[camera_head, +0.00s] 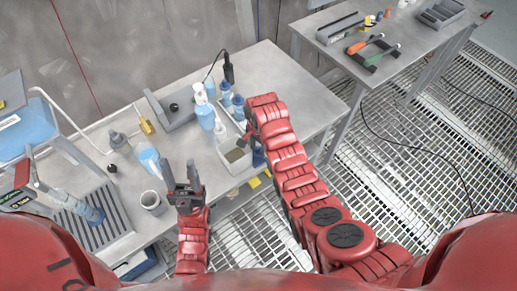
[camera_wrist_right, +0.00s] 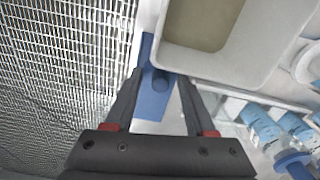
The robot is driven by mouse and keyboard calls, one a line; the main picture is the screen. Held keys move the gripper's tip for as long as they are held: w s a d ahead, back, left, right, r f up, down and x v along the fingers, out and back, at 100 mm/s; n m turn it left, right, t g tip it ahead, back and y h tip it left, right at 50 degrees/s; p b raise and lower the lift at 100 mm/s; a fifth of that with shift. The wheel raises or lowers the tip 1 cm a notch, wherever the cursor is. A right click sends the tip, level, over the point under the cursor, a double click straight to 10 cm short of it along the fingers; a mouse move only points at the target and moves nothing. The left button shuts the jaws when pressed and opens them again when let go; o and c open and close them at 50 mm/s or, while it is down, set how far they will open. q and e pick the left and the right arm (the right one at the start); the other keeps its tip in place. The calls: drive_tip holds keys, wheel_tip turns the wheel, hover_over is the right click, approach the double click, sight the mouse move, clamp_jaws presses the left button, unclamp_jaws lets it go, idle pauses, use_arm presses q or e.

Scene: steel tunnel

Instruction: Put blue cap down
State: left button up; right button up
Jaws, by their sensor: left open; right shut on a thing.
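The blue cap (camera_wrist_right: 160,82) shows between the fingertips of my right gripper (camera_wrist_right: 157,90) in the right wrist view. The gripper is shut on it, and the fingers partly hide it. In the head view my right gripper (camera_head: 244,138) is beside a white container (camera_head: 226,160) near the front edge of the bench, and something blue (camera_head: 258,157) shows just beside it. The container's rim (camera_wrist_right: 205,70) is close to the fingertips in the wrist view. My left gripper (camera_head: 181,176) is open and empty above the front edge of the bench.
Several bottles with blue liquid (camera_head: 206,117) stand behind the container. A flask (camera_head: 149,160) and a grey cup (camera_head: 152,203) are left of my left gripper. A grey ribbed rack (camera_head: 112,226) lies further left. The bench's right part (camera_head: 290,90) is clear.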

drive_tip(key=shift+f, duration=0.7)
drive_tip(key=shift+a, duration=0.1)
drive_tip(key=shift+f, duration=0.25)
drive_tip(key=o, duration=1.3)
drive_tip(key=shift+r, duration=0.15)
